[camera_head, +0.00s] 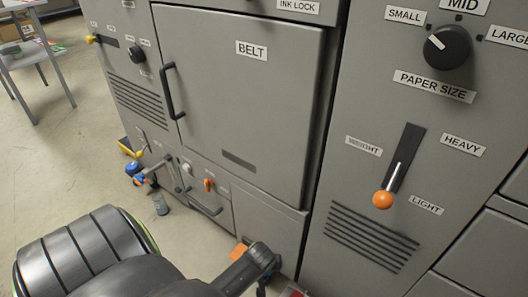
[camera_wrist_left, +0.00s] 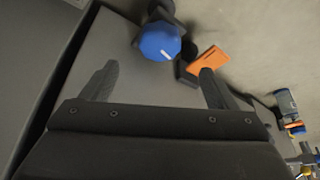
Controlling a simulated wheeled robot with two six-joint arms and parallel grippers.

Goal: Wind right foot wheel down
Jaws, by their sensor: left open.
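A blue faceted wheel (camera_wrist_left: 160,41) on a dark stem shows in the left wrist view, just beyond the fingertips. An orange plate (camera_wrist_left: 207,64) on a dark block is to its right. The orange plate also shows in the head view (camera_head: 240,251), partly behind my arm low at the machine's front. The blue wheel beside it is hidden there. My left gripper (camera_wrist_left: 155,77) is open and empty, with the wheel ahead of the gap and apart from both fingers. My right gripper is not in view.
The grey machine front has the BELT door (camera_head: 240,95) with a black handle, a weight lever with an orange ball (camera_head: 382,199) and a paper size knob (camera_head: 447,47). Another blue knob (camera_head: 133,169) sits low at its far end.

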